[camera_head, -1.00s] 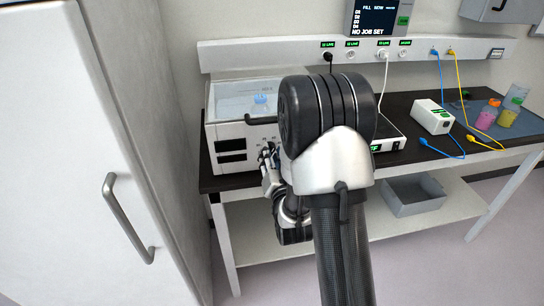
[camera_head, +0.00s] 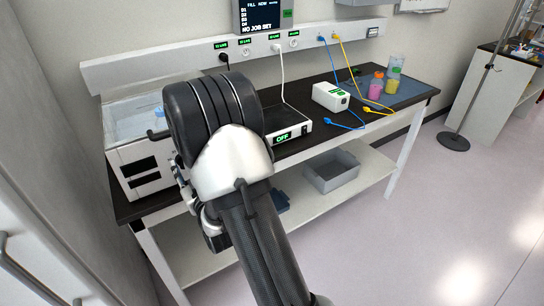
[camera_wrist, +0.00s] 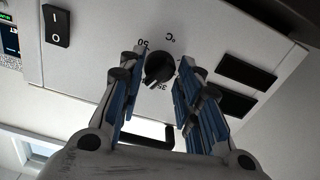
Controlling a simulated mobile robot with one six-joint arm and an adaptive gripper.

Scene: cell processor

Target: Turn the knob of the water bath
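The water bath (camera_head: 127,154) is a white box with a clear lid at the left end of the bench, partly hidden by my arm in the head view. In the wrist view its white front panel (camera_wrist: 95,70) shows a round black knob (camera_wrist: 159,68) beside a temperature scale marked 50, 35 and °C. My gripper (camera_wrist: 162,62) has its blue-padded fingers on either side of the knob. It looks open, with a narrow gap at the right finger. Contact at the left finger is unclear. In the head view the knob and fingertips are hidden behind my arm.
The wrist view shows a black rocker switch (camera_wrist: 56,25) and two dark slots (camera_wrist: 245,72) on the panel. A device reading OFF (camera_head: 290,133), a white box (camera_head: 331,97) with cables and colored bottles (camera_head: 376,86) stand along the bench. A grey bin (camera_head: 331,172) sits on the lower shelf.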

